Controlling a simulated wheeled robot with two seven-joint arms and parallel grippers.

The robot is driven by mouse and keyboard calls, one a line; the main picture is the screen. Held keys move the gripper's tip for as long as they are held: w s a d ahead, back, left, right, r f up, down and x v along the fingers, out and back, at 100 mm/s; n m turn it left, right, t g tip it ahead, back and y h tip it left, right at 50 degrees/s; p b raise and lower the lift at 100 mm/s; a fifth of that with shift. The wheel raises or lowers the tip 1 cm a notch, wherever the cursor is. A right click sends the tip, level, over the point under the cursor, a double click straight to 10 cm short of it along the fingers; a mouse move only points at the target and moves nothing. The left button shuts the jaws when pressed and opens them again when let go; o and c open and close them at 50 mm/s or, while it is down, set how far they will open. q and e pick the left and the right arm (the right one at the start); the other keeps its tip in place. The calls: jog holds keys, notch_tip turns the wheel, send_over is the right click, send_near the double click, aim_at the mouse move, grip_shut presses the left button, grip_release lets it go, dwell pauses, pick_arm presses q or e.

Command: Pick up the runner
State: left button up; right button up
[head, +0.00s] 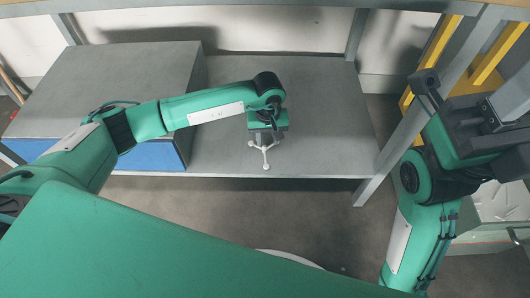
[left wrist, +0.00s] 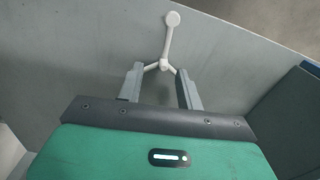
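The runner is a thin white three-armed piece with round ends. In the head view the runner (head: 265,149) shows at the grey shelf's front, just in front of my left gripper (head: 267,134). In the left wrist view the runner (left wrist: 168,45) has one arm pointing away, and its other two arms reach toward the fingertips. My left gripper (left wrist: 160,80) has its two fingers well apart, one on each side of the runner's near part. Whether they touch it cannot be told. My right gripper (head: 427,88) is at the right, its fingers unclear.
The grey shelf (head: 325,110) is mostly bare around the runner. A large grey box with a blue lower front (head: 150,156) stands on the left. A metal post (head: 385,165) and yellow bars (head: 440,45) are at the right, near my right arm.

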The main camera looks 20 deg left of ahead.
aim_at(265, 152)
pick_arm(q)
jog(key=shift+s+a+f+b, duration=0.1)
jog(key=shift+a+f+b, duration=0.1)
jog(key=shift+f+b, duration=1.05)
jog(key=shift+s+a+f+b, duration=0.15)
jog(key=shift+f+b, duration=0.4)
jog(key=shift+f, duration=1.3)
jog(key=shift+w, duration=0.1)
grip_shut()
